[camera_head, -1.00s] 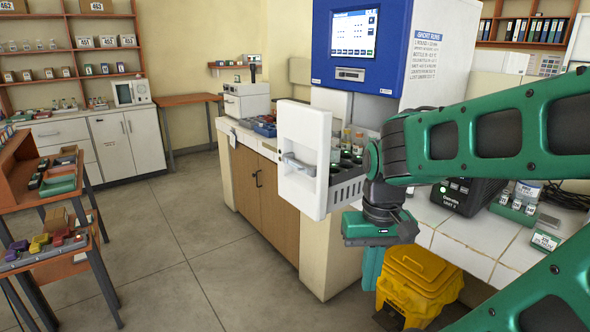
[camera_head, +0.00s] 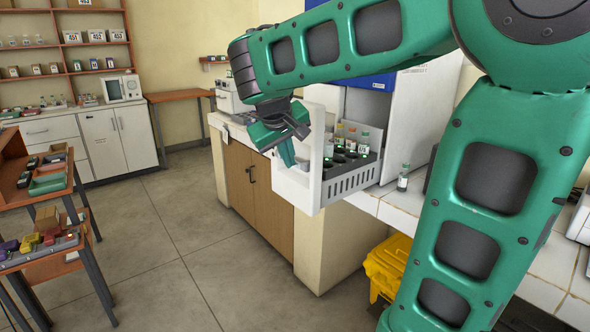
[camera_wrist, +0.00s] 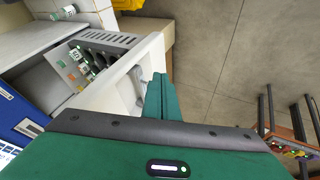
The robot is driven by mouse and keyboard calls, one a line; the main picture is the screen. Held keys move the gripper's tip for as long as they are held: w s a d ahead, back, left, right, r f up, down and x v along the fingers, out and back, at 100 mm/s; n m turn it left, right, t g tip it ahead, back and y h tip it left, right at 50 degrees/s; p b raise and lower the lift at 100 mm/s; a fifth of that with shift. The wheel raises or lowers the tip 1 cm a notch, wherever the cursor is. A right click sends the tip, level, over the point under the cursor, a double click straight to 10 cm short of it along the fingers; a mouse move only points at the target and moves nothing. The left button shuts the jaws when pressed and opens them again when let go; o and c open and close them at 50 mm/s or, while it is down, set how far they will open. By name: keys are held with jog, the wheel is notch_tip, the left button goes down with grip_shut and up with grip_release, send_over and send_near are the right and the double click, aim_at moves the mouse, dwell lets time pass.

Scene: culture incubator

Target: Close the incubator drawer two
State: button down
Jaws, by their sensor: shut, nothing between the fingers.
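The incubator (camera_head: 425,105) is a white and blue cabinet on the counter, partly hidden behind my arm. Its drawer (camera_head: 352,180) stands open, with a grey slotted side wall and a white front panel (camera_head: 294,185). Several vials (camera_head: 350,138) stand in the drawer. In the wrist view the drawer wall (camera_wrist: 112,38) and its pale front handle (camera_wrist: 138,85) show. My gripper (camera_head: 287,153) is shut and empty, pointing down just outside the front panel. Its green fingers also show in the wrist view (camera_wrist: 160,82) beside the handle; contact cannot be told.
A lone vial (camera_head: 403,178) stands on the white-tiled counter (camera_head: 420,212) right of the drawer. A yellow bin (camera_head: 388,265) is on the floor below. An orange shelf cart (camera_head: 45,185) stands at the left. The floor in front of the counter is clear.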

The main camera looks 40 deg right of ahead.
jog(key=shift+w+d+f, duration=1)
jog(key=shift+d+f, duration=0.15)
jog(key=shift+d, duration=0.15)
jog(key=shift+w+d+f, duration=1)
jog(key=shift+d+f, duration=0.1)
jog(key=shift+d, duration=0.15)
jog(key=shift+w+d+f, duration=1)
jog(key=shift+d+f, duration=0.15)
jog(key=shift+d, duration=0.15)
jog(key=shift+d+n, duration=0.1)
jog(key=shift+n, duration=0.2)
